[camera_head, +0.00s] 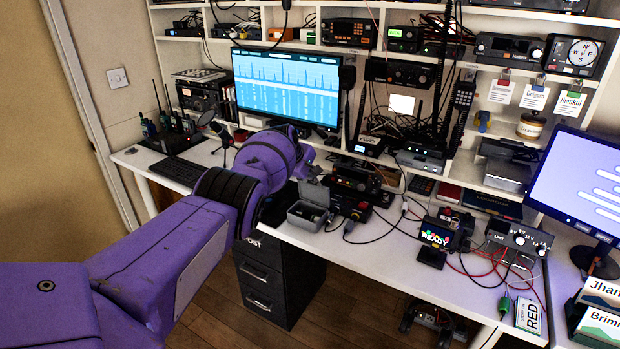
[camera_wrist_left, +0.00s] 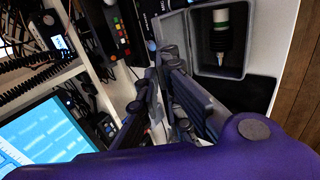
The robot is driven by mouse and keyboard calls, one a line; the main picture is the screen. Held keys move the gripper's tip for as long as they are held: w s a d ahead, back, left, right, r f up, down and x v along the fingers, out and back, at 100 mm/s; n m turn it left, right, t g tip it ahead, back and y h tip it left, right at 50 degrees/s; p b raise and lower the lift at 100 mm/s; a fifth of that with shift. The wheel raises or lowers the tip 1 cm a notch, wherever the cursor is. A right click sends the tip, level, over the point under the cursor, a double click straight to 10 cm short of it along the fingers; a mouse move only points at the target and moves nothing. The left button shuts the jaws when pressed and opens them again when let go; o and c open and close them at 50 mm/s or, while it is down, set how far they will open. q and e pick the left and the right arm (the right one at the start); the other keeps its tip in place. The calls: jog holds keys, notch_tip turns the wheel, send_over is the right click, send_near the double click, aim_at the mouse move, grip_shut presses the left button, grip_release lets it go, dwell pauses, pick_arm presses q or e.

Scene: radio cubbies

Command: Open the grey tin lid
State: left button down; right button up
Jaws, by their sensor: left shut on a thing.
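The grey tin (camera_head: 306,214) stands on the white desk near its front edge, in front of a black radio. Its lid (camera_head: 314,193) is raised at the back of the box, so the inside shows. In the left wrist view the open tin (camera_wrist_left: 247,50) holds a small cylinder (camera_wrist_left: 221,38) with white, green and black bands. The lid (camera_wrist_left: 173,30) stands to its left. My left gripper (camera_wrist_left: 166,62) is shut at the lid's edge, beside the tin. In the head view my purple left arm hides most of the gripper. My right gripper is not in view.
Black radio units (camera_head: 352,190) stand close behind and right of the tin, with loose cables on the desk. A monitor (camera_head: 288,85) stands behind my arm. A black drawer unit (camera_head: 275,281) is under the desk. Some white desk is clear in front and right of the tin.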

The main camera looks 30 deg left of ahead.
pick_arm(q)
jog(key=c, duration=2)
grip_release()
jog(key=shift+v, duration=6)
